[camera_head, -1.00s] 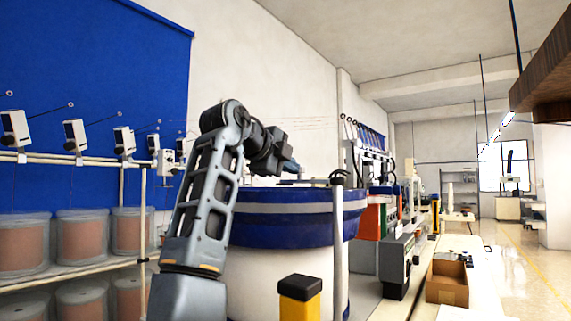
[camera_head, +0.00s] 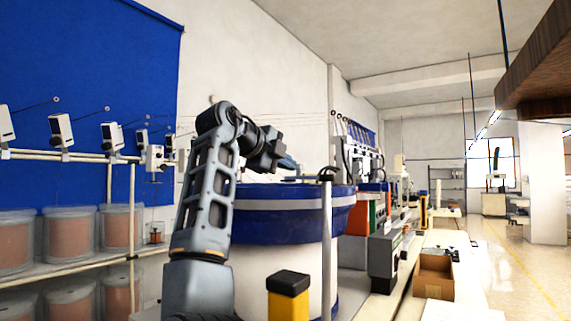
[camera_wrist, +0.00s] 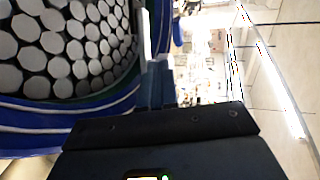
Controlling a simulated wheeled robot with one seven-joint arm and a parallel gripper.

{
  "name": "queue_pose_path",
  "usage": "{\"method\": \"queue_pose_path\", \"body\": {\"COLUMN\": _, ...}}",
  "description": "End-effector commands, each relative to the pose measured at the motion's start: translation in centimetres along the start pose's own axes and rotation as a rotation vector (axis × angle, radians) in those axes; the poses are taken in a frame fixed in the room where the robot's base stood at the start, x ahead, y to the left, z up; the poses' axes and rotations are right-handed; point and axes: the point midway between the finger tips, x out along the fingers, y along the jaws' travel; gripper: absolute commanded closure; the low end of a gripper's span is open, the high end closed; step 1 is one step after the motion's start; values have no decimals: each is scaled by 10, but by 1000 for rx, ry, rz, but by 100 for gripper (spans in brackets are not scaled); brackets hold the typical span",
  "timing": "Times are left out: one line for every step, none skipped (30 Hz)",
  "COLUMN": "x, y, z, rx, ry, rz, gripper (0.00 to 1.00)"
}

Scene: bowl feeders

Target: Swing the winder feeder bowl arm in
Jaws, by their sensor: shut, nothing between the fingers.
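The winder feeder bowl (camera_head: 290,228) is a large round drum, blue above and white below, with a pale band, in front of me. In the wrist view its blue rim (camera_wrist: 45,118) curves at the left, around many pale round discs (camera_wrist: 75,45). My gripper (camera_head: 288,163) is shut and empty, just above the bowl's rim; its dark body (camera_wrist: 165,125) fills the lower wrist view. A pale upright post (camera_head: 327,245) with a dark hooked top stands at the bowl's right front. I cannot tell which part is the bowl arm.
A yellow post with a black cap (camera_head: 288,295) stands close in front of the bowl. Racks with wire spools (camera_head: 70,235) line the left. A bench with machines and an open cardboard box (camera_head: 434,278) runs along the right, beside a clear floor aisle (camera_head: 500,265).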

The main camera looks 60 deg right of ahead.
Motion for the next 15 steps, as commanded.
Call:
{"method": "queue_pose_path", "body": {"x": -2, "y": 1, "z": 0, "rx": -1, "ry": -1, "rz": 0, "gripper": 100}}
{"method": "queue_pose_path", "body": {"x": -5, "y": 1, "z": 1, "rx": -1, "ry": -2, "rz": 0, "gripper": 100}}
{"method": "queue_pose_path", "body": {"x": -9, "y": 1, "z": 1, "rx": -1, "ry": -2, "rz": -1, "gripper": 100}}
{"method": "queue_pose_path", "body": {"x": -13, "y": 1, "z": 1, "rx": 0, "ry": -3, "rz": -1, "gripper": 100}}
{"method": "queue_pose_path", "body": {"x": -17, "y": 2, "z": 1, "rx": 0, "ry": -3, "rz": -1, "gripper": 100}}
{"method": "queue_pose_path", "body": {"x": -24, "y": 2, "z": 1, "rx": 0, "ry": -3, "rz": 0, "gripper": 100}}
{"method": "queue_pose_path", "body": {"x": -30, "y": 2, "z": 1, "rx": 0, "ry": -3, "rz": -1, "gripper": 100}}
{"method": "queue_pose_path", "body": {"x": -35, "y": 1, "z": 1, "rx": 0, "ry": -3, "rz": -2, "gripper": 100}}
{"method": "queue_pose_path", "body": {"x": -42, "y": 2, "z": 1, "rx": 0, "ry": -4, "rz": -1, "gripper": 100}}
{"method": "queue_pose_path", "body": {"x": -47, "y": 2, "z": 1, "rx": 1, "ry": -3, "rz": 0, "gripper": 100}}
{"method": "queue_pose_path", "body": {"x": -51, "y": 1, "z": 0, "rx": 1, "ry": -3, "rz": -1, "gripper": 100}}
{"method": "queue_pose_path", "body": {"x": -57, "y": 1, "z": 0, "rx": 0, "ry": -2, "rz": -2, "gripper": 100}}
{"method": "queue_pose_path", "body": {"x": -61, "y": 1, "z": 0, "rx": 0, "ry": -2, "rz": -2, "gripper": 100}}
{"method": "queue_pose_path", "body": {"x": -65, "y": 1, "z": 0, "rx": 0, "ry": -2, "rz": -1, "gripper": 100}}
{"method": "queue_pose_path", "body": {"x": -69, "y": 1, "z": 0, "rx": 0, "ry": -2, "rz": -1, "gripper": 100}}
